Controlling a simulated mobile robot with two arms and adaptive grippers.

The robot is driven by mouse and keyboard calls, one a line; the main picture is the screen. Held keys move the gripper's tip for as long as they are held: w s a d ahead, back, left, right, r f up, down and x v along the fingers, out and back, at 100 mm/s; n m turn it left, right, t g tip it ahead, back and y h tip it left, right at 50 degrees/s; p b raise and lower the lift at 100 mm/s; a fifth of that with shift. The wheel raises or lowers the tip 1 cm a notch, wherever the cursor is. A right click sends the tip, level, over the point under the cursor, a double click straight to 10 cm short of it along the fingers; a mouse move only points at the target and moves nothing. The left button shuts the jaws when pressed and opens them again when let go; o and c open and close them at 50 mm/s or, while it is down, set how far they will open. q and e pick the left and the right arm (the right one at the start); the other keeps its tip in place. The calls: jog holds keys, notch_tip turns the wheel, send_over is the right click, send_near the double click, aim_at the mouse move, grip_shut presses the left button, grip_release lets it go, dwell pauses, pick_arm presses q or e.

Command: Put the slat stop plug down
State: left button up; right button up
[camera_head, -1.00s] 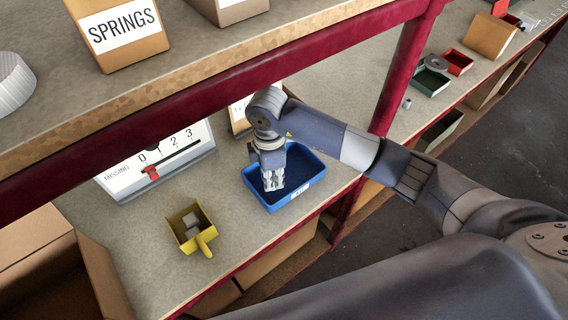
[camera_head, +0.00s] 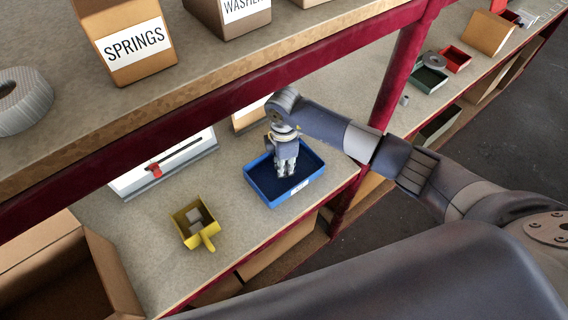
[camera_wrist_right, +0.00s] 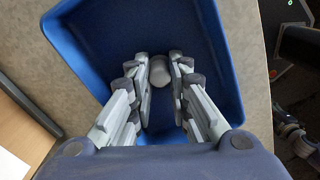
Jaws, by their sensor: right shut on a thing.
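My right gripper (camera_head: 287,170) points down into the blue tray (camera_head: 263,190) on the lower shelf. In the right wrist view the gripper (camera_wrist_right: 160,75) is shut on a small grey rounded plug (camera_wrist_right: 159,70), the slat stop plug, held between its fingertips. The dark floor and blue walls of the tray (camera_wrist_right: 222,50) surround the fingers there. I cannot tell whether the plug touches the tray floor. In the head view the fingers hide the plug. My left gripper is not in view.
A yellow scoop-like bin (camera_head: 187,232) with grey pieces stands left of the tray. A white slider board (camera_head: 185,160) is behind it. An open cardboard box (camera_head: 105,270) is at lower left. The upper shelf edge (camera_head: 200,105) runs above; a red post (camera_head: 395,90) stands to the right.

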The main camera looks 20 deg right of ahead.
jog(key=o, duration=0.7)
jog(key=shift+f, duration=0.15)
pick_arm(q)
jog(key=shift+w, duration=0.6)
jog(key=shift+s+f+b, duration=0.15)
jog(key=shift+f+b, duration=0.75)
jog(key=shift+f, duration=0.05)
pick_arm(e)
notch_tip(320, 180, up, 12)
jog(key=shift+r, duration=0.2)
